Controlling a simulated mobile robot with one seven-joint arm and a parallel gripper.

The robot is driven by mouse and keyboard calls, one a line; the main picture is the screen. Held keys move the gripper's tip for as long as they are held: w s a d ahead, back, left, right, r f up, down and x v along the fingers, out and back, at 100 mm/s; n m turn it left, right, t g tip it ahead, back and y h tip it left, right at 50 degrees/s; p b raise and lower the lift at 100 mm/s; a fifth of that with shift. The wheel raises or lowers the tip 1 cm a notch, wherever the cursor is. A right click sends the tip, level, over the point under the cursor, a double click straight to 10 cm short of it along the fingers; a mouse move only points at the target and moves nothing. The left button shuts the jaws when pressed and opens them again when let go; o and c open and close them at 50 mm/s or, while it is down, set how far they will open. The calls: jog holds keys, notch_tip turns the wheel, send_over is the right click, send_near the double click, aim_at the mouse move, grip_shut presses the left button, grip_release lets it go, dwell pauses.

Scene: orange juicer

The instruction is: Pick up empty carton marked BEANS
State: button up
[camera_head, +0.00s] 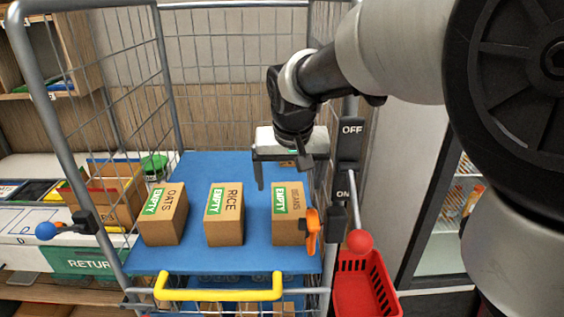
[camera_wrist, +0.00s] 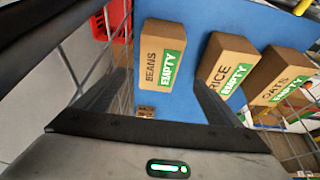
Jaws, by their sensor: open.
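The BEANS carton (camera_head: 289,225) is a brown box with a green EMPTY label. It stands at the right end of the blue shelf (camera_head: 200,262) in a wire cage cart. My gripper (camera_head: 282,175) is above and just behind it, pointing down, with its fingers apart and nothing between them. In the wrist view the BEANS carton (camera_wrist: 152,68) lies ahead of the open fingers, roughly centred between them and apart from them.
The RICE carton (camera_head: 224,225) and OATS carton (camera_head: 163,226) stand to the left, both labelled EMPTY. An orange clip (camera_head: 312,230) and a red-knobbed lever (camera_head: 359,240) are close right of BEANS. Wire cage walls (camera_head: 225,90) flank the shelf. A yellow handle (camera_head: 218,294) is in front.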

aim_at(289, 201)
jog(key=b+x, duration=0.6)
jog(key=x, duration=0.7)
jog(key=shift+r, duration=0.1)
jog(key=shift+c, duration=0.2)
jog(key=c, duration=1.1)
